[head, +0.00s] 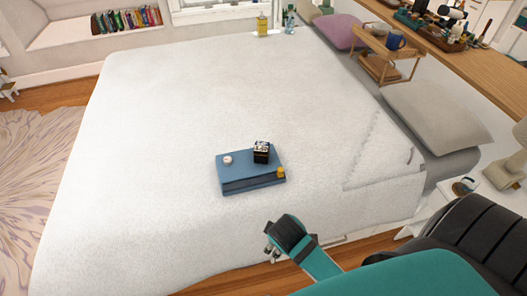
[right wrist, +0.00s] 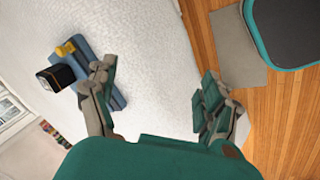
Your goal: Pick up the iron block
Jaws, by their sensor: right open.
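A small dark block with a pale speckled top (head: 261,152), which I take for the iron block, stands on a blue box (head: 232,173) on the white bed. In the right wrist view the dark block (right wrist: 58,76) is at the left, beyond the left finger, which partly hides the blue box (right wrist: 88,60). My right gripper (head: 270,248) is near the bed's front edge, nearer to me than the box. Its fingers (right wrist: 160,80) are wide apart with nothing between them. My left gripper is not in view.
A small white round thing (head: 227,160) and a small yellow thing (head: 281,173) flank the block on the box. The bed (head: 150,150) around it is clear. A yellow container (head: 262,26), pillow (head: 435,120) and wooden tray table (head: 380,67) are farther away.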

